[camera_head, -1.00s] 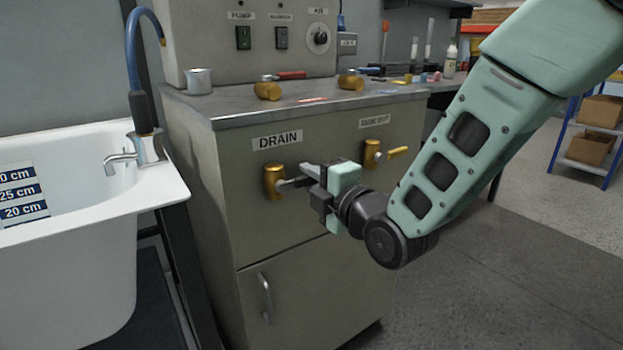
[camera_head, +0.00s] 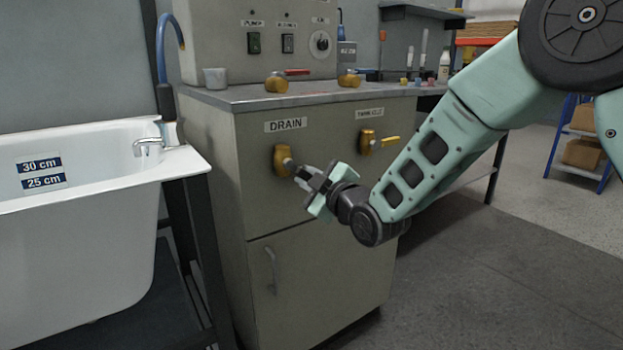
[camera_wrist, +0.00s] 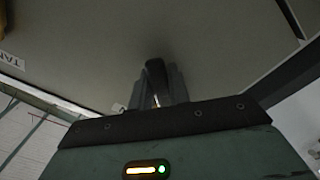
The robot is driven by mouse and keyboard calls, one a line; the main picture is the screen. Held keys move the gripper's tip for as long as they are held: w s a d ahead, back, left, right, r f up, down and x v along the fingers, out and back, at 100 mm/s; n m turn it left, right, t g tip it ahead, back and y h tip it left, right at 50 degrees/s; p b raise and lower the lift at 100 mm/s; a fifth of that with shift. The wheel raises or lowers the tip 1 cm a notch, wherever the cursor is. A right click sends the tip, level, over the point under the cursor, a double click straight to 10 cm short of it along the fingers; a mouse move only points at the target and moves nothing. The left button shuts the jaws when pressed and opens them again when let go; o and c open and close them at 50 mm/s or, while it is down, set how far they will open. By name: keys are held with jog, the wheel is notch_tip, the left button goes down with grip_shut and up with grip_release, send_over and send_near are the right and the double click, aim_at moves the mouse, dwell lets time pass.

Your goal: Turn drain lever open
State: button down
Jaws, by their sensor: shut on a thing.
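The drain valve (camera_head: 283,160) is a brass body on the cabinet front, under the DRAIN label (camera_head: 286,125). Its lever points right and slightly downward from the brass body, mostly hidden by my gripper. My gripper (camera_head: 304,173) is shut on the drain lever, just right of the valve and tilted down to the right. In the wrist view the dark lever end (camera_wrist: 156,78) shows between the fingers, in front of the grey cabinet face.
A second brass valve with a yellow lever (camera_head: 375,142) sits to the right on the same cabinet (camera_head: 320,230). A white bathtub (camera_head: 80,240) with depth marks stands left. Brass valves and a metal cup (camera_head: 215,78) sit on the counter.

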jog(key=m, duration=0.1)
jog(key=a+f+m, duration=0.1)
jog(key=m, duration=0.1)
jog(key=s+m+b, duration=0.1)
jog(key=shift+a+f+m, duration=0.3)
jog(key=shift+f, duration=0.05)
jog(key=shift+s+a+f+m, duration=0.1)
jog(key=shift+s+a+m, duration=0.2)
jog(key=shift+m, duration=0.55)
jog(key=shift+s+a+f+m, duration=0.15)
jog(key=shift+a+m, duration=0.25)
jog(key=shift+m, duration=0.4)
jog(key=shift+s+a+r+m, duration=0.1)
jog(key=shift+s+a+m, duration=0.25)
jog(key=shift+m, duration=0.5)
jog(key=c, duration=1.3)
grip_release()
jog(key=shift+a, duration=0.1)
jog(key=p+v, duration=0.4)
jog(key=v, duration=1.3)
jog(key=shift+s, duration=0.15)
